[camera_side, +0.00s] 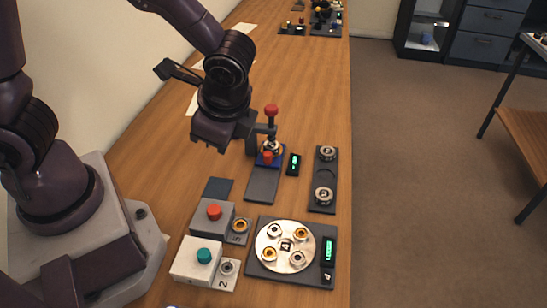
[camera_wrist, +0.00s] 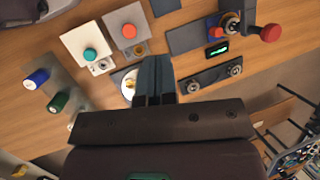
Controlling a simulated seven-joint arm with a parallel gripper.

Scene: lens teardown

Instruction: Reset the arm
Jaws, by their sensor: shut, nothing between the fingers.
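My gripper (camera_wrist: 155,66) is shut and empty in the wrist view, its two dark fingers side by side above the bench. The fingers cover part of the round silver plate (camera_wrist: 131,88). In the side view my dark purple arm is bent over the wooden bench (camera_side: 293,75), with the hand above and left of the blue-based press (camera_side: 271,112) with a red knob. The hand appears raised clear of the fixtures.
The silver plate (camera_side: 286,262) carries several ringed parts. Left of it are a grey box with a red button (camera_side: 214,211) and a white box with a teal button (camera_side: 204,256). A dark tray (camera_side: 325,174) holds two round parts. More equipment (camera_side: 325,17) stands at the far end.

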